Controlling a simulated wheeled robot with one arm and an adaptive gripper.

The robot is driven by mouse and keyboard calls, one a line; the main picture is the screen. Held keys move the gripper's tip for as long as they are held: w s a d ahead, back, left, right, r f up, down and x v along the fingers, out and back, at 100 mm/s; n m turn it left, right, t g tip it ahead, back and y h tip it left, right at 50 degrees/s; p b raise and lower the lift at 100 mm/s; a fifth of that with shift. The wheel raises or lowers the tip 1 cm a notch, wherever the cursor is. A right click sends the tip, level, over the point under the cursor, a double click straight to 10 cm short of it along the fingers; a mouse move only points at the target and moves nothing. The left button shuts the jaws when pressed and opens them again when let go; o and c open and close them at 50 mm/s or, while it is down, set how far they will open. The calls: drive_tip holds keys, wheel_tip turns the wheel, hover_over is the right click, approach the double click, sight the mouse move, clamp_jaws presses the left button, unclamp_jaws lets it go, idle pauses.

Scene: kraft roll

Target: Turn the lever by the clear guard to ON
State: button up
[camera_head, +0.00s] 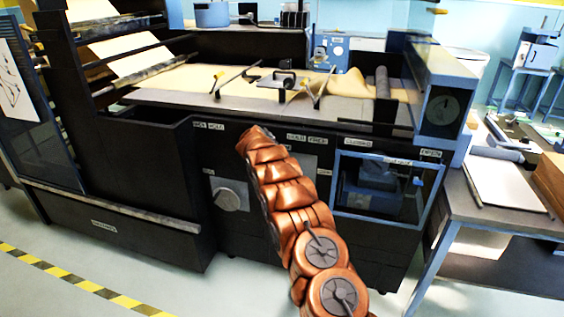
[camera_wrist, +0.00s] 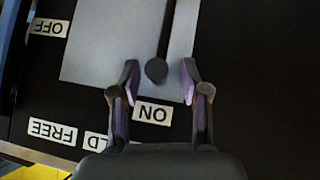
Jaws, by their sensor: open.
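In the wrist view the dark lever (camera_wrist: 166,30) runs down a pale grey plate (camera_wrist: 110,40) to a round knob (camera_wrist: 156,71). My gripper (camera_wrist: 160,70) is open, with its fingertips on either side of the knob and visible gaps between. An ON label (camera_wrist: 153,113) sits below the knob, between the fingers; an OFF label (camera_wrist: 48,27) is at upper left. Both read upside down. In the head view the clear guard (camera_head: 385,188) is a blue-framed window on the black machine front. My arm covers the lever and my fingertips there.
HOLD and FREE labels (camera_head: 307,138) mark the panel above. A grey dial (camera_head: 230,194) is left of my arm. A side table (camera_head: 480,190) stands at right. The floor (camera_head: 180,290) in front shows yellow-black tape and is otherwise clear.

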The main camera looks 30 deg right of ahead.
drive_tip(key=v, duration=1.1)
drive_tip(key=shift+s, duration=0.15)
idle(0.4)
drive_tip(key=s+a+r+n+g+y+p, duration=0.1)
drive_tip(key=s+a+r, duration=0.2)
drive_tip(key=s, duration=0.6)
drive_tip(key=s+a+r+n+g+y, duration=0.1)
drive_tip(key=s+a+r, duration=0.25)
drive_tip(key=s, duration=0.65)
drive_tip(key=s+a+r+n+g+y+p, duration=0.1)
drive_tip(key=s+a+r+g, duration=0.2)
drive_tip(key=s, duration=0.6)
drive_tip(key=s+a+n+y, duration=0.1)
drive_tip(key=s+a, duration=0.4)
drive_tip(key=s, duration=0.6)
drive_tip(key=s+a+f+n+g+y+p, duration=0.1)
drive_tip(key=s+a, duration=0.4)
drive_tip(key=s, duration=0.5)
drive_tip(key=s+a+n+y+p, duration=0.1)
drive_tip(key=s+a+n+y, duration=0.1)
drive_tip(key=s+a, duration=0.4)
drive_tip(key=s+n, duration=0.1)
drive_tip(key=s, duration=0.4)
drive_tip(key=shift+s+f+g+y, duration=0.3)
drive_tip(key=shift+s+f+y, duration=0.05)
drive_tip(key=shift+s+y, duration=0.05)
drive_tip(key=shift+a, duration=0.1)
